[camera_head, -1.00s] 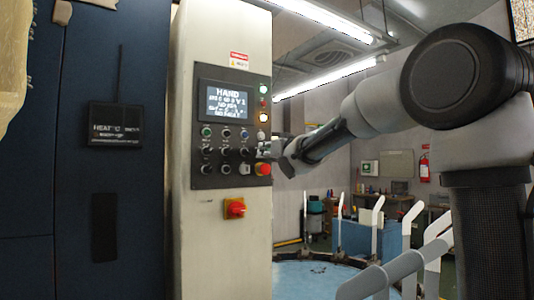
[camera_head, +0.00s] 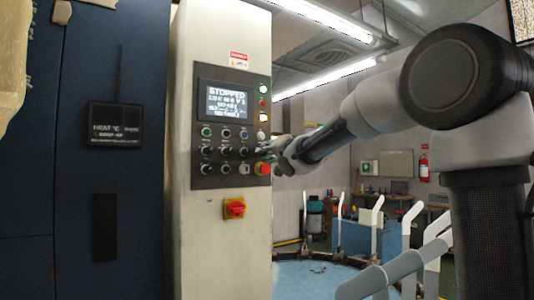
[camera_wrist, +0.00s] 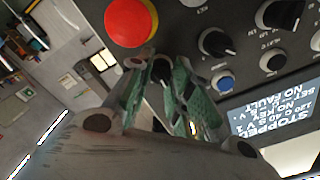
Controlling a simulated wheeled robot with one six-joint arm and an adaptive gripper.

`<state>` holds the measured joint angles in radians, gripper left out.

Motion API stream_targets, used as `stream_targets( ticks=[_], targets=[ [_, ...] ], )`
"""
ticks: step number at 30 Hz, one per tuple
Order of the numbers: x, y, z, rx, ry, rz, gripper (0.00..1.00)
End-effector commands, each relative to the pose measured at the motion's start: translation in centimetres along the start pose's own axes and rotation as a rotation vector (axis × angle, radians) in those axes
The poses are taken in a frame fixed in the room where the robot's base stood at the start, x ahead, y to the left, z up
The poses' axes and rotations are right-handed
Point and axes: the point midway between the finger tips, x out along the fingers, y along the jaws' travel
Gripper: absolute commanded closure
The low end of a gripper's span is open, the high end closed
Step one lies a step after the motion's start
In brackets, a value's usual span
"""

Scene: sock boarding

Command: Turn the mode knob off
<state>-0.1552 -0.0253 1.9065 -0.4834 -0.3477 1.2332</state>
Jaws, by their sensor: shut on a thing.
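The mode knob (camera_wrist: 161,71) is a small black knob on the dark control panel. In the wrist view it sits between my green fingertips, which partly cover it. My gripper (camera_wrist: 163,78) is shut on it. In the head view my gripper (camera_head: 270,154) reaches the panel's right edge from the right, and the knob is hidden there. The panel display (camera_head: 227,102) reads STOPPED; it also shows, turned over, in the wrist view (camera_wrist: 277,117).
A red mushroom button (camera_wrist: 129,20) is close beside my fingers. Other black knobs (camera_wrist: 217,42) and a blue button (camera_wrist: 224,82) are near. A red-and-yellow switch (camera_head: 234,208) is lower on the cabinet. A dark blue machine (camera_head: 110,210) stands left.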

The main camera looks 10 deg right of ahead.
Motion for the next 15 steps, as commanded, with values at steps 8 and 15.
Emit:
stream_targets(
  ticks=[8,15],
  targets=[
    [-0.01,0.04,-0.02,0.012,0.0,0.001,1.0],
    [-0.01,0.05,-0.02,0.011,0.0,0.001,0.7]
  ],
)
